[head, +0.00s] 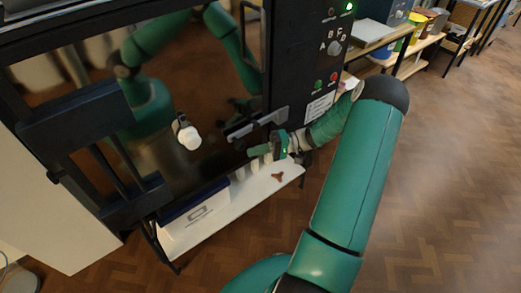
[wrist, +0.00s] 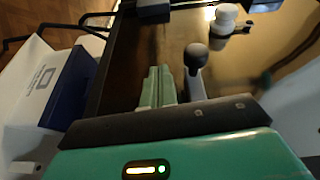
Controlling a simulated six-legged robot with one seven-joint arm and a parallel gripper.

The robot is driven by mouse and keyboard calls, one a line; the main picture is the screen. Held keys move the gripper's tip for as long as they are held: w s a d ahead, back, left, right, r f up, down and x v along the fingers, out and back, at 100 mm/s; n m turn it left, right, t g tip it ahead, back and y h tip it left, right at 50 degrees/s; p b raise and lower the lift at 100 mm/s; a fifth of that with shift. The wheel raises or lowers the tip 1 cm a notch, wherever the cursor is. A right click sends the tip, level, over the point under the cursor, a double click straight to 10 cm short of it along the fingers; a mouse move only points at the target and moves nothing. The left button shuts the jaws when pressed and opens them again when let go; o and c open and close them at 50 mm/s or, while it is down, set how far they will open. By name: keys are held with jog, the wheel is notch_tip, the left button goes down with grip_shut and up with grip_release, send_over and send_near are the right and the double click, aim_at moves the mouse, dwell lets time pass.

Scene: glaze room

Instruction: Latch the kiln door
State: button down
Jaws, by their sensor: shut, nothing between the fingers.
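The kiln door (head: 75,65) is a dark, glossy panel that reflects my arm. It looks flush with the kiln front, though I cannot tell if it is fully shut. A grey latch lever (head: 265,121) lies near the door's right edge, slanting slightly up to the right. In the wrist view the lever (wrist: 195,85) ends in a dark ball knob (wrist: 196,56). My gripper (head: 256,151) is below the lever in the head view, fingers pointing left. In the wrist view its green fingers (wrist: 154,86) are together and empty, just left of the lever; contact is unclear.
A white plug (head: 187,134) sticks out of the door. A control panel (head: 325,55) with a dial and buttons is right of it. Below is a white shelf (head: 255,195) with a blue-and-white box (head: 195,208) and small pieces. Floor (head: 450,190) at right is clear.

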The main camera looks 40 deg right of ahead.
jog(key=shift+a+r+m+y, duration=0.3)
jog(key=shift+a+r+y, duration=0.2)
jog(key=shift+a+r, duration=0.25)
jog(key=shift+r, duration=0.15)
dwell(0.3)
jog(key=s+d+f, duration=0.3)
jog(key=d+f, duration=0.3)
jog(key=d, duration=0.4)
jog(key=shift+s+d+f, duration=0.2)
jog(key=shift+s+d, duration=0.15)
dwell(0.3)
